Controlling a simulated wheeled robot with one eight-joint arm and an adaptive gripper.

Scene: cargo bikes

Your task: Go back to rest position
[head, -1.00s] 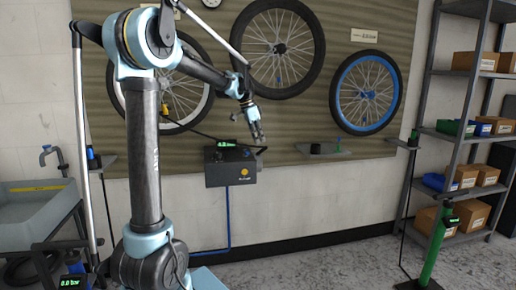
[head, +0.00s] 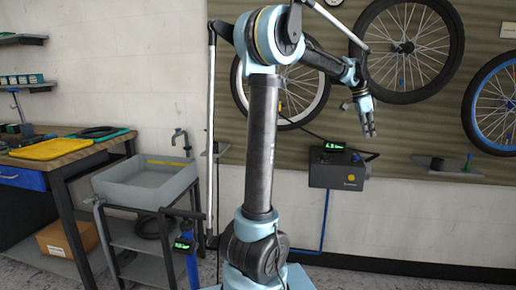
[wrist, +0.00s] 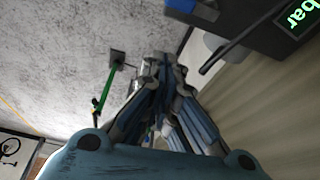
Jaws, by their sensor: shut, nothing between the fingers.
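My gripper (head: 369,130) hangs at the end of my raised arm, to the right of the arm's column in the head view. Its fingers point down and are shut with nothing between them. It is in front of the wall panel, above and to the right of a dark box with a green display (head: 338,167). In the wrist view my gripper (wrist: 158,62) shows its fingers together, with the box's edge and green display (wrist: 298,18) at the upper right.
A grey sink (head: 147,183) on a stand and a workbench (head: 60,160) with a yellow tray (head: 52,149) are at the left. A blue pump (head: 190,262) stands beside the sink. Bicycle wheels (head: 407,48) hang on the panel. A green pump (wrist: 106,85) stands on the floor.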

